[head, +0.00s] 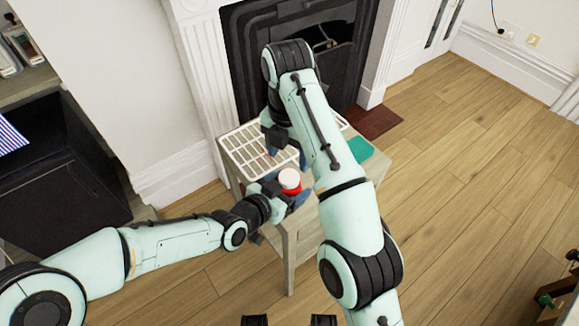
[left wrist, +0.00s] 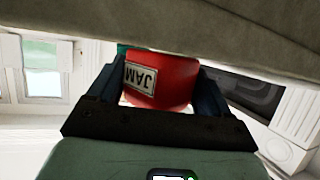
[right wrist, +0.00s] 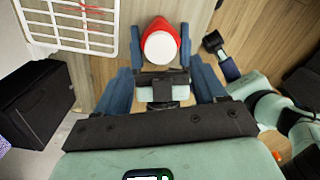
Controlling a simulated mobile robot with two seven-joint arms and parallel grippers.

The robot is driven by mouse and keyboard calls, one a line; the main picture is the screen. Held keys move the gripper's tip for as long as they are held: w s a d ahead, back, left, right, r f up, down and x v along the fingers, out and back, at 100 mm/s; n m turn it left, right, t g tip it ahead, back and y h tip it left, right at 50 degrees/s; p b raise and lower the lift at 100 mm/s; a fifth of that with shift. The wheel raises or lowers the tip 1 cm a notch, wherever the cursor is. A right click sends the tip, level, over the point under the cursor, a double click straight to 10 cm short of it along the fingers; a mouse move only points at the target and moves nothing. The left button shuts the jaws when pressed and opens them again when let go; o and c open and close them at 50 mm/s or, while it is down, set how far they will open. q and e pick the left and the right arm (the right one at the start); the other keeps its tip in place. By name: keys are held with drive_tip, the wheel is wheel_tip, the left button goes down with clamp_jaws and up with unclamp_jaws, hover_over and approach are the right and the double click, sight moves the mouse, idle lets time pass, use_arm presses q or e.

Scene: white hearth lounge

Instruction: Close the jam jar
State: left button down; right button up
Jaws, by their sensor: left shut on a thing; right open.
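The jam jar (head: 288,189) is red with a white top (head: 289,177). It stands upright at the near edge of the small wooden table (head: 310,210). My left gripper (head: 285,194) is shut on the jar from the near side. The left wrist view shows the jar (left wrist: 175,82) between its blue fingers, its JAM label upside down there. My right gripper (head: 288,156) is open and empty, above and close to the jar. In the right wrist view, the white top (right wrist: 160,47) lies just ahead of the open fingers. I cannot tell how tightly the white top sits.
A teal flat piece (head: 360,148) lies at the right edge. A fireplace (head: 243,60) stands behind the table. A dark box-like unit (head: 75,165) is at left.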

sight(289, 177)
drive_tip(key=shift+s+d+f, duration=0.1)
drive_tip(key=shift+f, duration=3.45)
drive_tip(key=c, duration=1.1)
drive_tip(key=m, duration=0.4)
drive_tip(key=shift+m, duration=0.3)
drive_tip(key=m, duration=0.5)
drive_tip(key=shift+m, duration=0.4)
drive_tip(key=o, duration=1.2)
drive_tip(key=shift+c, duration=0.2)
